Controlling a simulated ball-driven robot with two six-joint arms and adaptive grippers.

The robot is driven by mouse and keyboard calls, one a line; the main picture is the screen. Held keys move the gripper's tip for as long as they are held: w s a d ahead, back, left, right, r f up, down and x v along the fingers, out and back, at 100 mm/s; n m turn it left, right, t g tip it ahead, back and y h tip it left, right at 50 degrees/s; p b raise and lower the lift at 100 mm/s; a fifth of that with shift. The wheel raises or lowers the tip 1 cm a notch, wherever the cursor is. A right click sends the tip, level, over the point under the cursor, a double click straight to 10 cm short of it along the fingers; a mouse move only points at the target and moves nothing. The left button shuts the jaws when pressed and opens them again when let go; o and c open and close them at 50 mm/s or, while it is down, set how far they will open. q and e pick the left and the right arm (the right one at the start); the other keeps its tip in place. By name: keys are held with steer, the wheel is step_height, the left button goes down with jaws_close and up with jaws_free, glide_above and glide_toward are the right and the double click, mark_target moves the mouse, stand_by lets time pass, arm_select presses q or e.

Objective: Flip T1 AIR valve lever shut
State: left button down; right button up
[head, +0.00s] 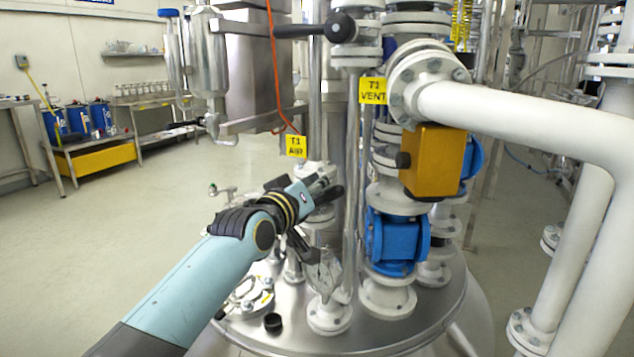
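The yellow T1 AIR tag (296,146) hangs beside a vertical steel pipe above the vessel lid. My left gripper (328,188) reaches in from the lower left. Its fingers are just below and to the right of the tag, close to the flanged fitting there. The AIR valve lever cannot be told apart from the dark finger parts, so its position and any contact are unclear. The finger gap is too small to judge. My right gripper is not in view.
A black ball-ended lever (340,27) sticks out above, near the yellow T1 VENT tag (373,91). Blue valve body (397,241), orange box (432,161) and thick white pipe (520,115) crowd the right. A black cap (273,322) lies on the steel lid (405,340). Open floor is at left.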

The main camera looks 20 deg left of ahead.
arm_select(q)
steer(key=d+f+m+b, duration=0.1)
steer(key=d+f+m, duration=0.2)
steer(key=f+m, duration=0.2)
steer(key=shift+s+d+f+b, duration=0.15)
steer(key=shift+d+f+b, duration=0.2)
steer(key=shift+f+b, duration=0.05)
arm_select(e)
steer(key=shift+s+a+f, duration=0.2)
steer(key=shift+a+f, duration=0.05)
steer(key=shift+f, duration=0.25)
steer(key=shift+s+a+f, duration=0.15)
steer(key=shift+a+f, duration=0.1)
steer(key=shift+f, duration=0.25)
arm_select(q)
steer(key=shift+r, duration=0.15)
